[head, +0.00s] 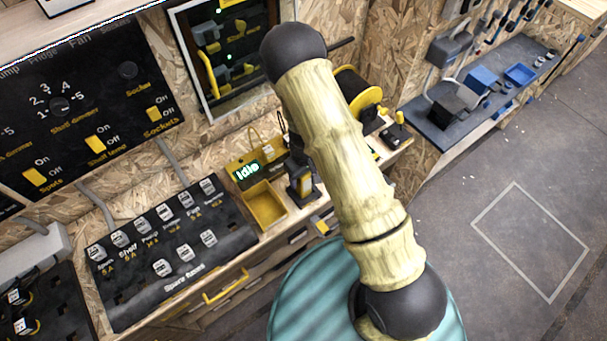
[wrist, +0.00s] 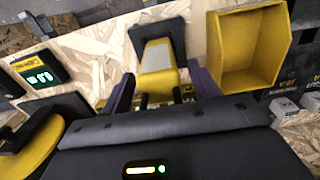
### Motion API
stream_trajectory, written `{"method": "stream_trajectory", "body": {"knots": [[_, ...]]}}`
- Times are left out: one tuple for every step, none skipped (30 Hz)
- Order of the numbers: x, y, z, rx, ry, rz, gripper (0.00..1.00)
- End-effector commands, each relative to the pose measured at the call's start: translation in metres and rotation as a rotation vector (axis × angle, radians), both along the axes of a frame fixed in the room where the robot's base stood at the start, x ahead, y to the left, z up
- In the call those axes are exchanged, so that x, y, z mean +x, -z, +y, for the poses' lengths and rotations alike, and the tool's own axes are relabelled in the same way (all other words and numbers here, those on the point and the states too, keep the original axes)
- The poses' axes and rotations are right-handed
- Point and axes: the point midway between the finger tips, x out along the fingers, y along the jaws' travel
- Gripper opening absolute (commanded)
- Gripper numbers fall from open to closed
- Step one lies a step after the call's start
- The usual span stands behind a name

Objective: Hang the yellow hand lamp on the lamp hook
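The yellow hand lamp (wrist: 157,55) stands on the bench in the wrist view, with a pale panel, yellow body and dark square end. It also shows in the head view (head: 305,186), just right of the yellow bin. My gripper (wrist: 163,90) has one dark finger on each side of the lamp in the wrist view. The fingers look apart, with narrow gaps between them and the lamp. In the head view my arm crosses the middle, and I cannot make out the gripper clearly. I cannot identify the lamp hook with certainty in either view.
The open yellow bin (head: 265,205) stands close beside the lamp. A lit green display (head: 247,173) is behind the bin. A fuse panel (head: 170,250) lies to the left. A yellow and black reel (head: 358,92) stands to the right. The floor at right is clear.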

Motion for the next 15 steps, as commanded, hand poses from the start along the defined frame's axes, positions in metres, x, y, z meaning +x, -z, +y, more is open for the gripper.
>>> {"method": "stream_trajectory", "body": {"knots": [[0.000, 0.000, 0.000, 0.000, 0.000, 0.000, 0.61], [0.000, 0.000, 0.000, 0.000, 0.000, 0.000, 0.61], [0.000, 0.000, 0.000, 0.000, 0.000, 0.000, 0.61], [0.000, 0.000, 0.000, 0.000, 0.000, 0.000, 0.61], [0.000, 0.000, 0.000, -0.001, -0.001, 0.000, 0.61], [0.000, 0.000, 0.000, -0.001, -0.001, 0.000, 0.61], [0.000, 0.000, 0.000, -0.001, -0.001, 0.000, 0.61], [0.000, 0.000, 0.000, -0.001, -0.001, 0.000, 0.61], [0.000, -0.002, 0.000, 0.000, -0.002, -0.001, 0.61], [0.001, -0.007, 0.001, 0.001, -0.003, -0.003, 0.61], [0.001, -0.011, 0.001, 0.001, -0.003, -0.004, 0.61], [0.001, -0.018, 0.001, 0.001, -0.003, -0.004, 0.61], [0.001, -0.023, 0.001, 0.001, -0.003, -0.004, 0.61], [0.000, -0.026, 0.002, 0.001, -0.004, -0.004, 0.61], [0.000, -0.032, 0.002, 0.001, -0.004, -0.004, 0.61]]}}
